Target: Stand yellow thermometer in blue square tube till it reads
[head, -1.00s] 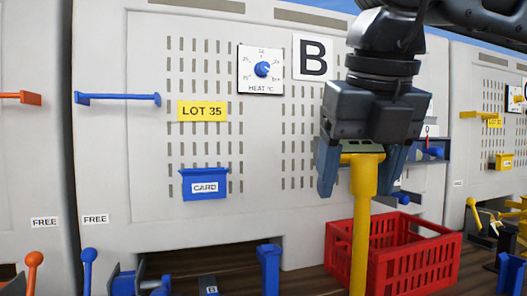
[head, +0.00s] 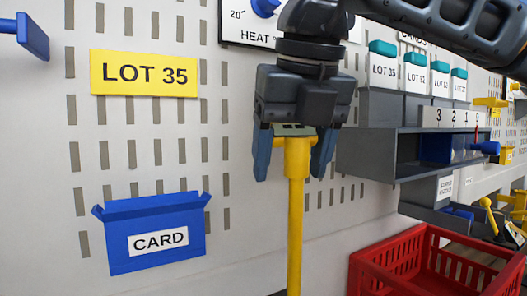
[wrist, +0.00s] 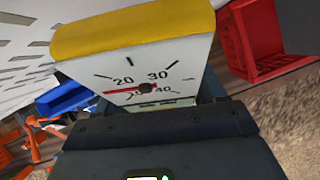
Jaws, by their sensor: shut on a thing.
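My gripper (head: 291,150) is shut on the yellow thermometer (head: 295,215), holding it by its head with the stem hanging straight down. The stem's lower end is below the head view. In the wrist view the thermometer's head (wrist: 145,32) shows a white dial (wrist: 165,72) with marks around 20, 30 and 40. Its red needle points left, a little below the 20 mark. The blue square tube cannot be made out in the head view now. A blue thing (wrist: 62,100) at the left of the wrist view is too unclear to name.
A blue CARD holder (head: 155,272) and a yellow LOT 35 sign (head: 143,73) are on the pale slotted panel. A grey shelf (head: 385,155) with labelled cards is at right. A red crate (head: 395,252) stands low at right, also in the wrist view (wrist: 262,40).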

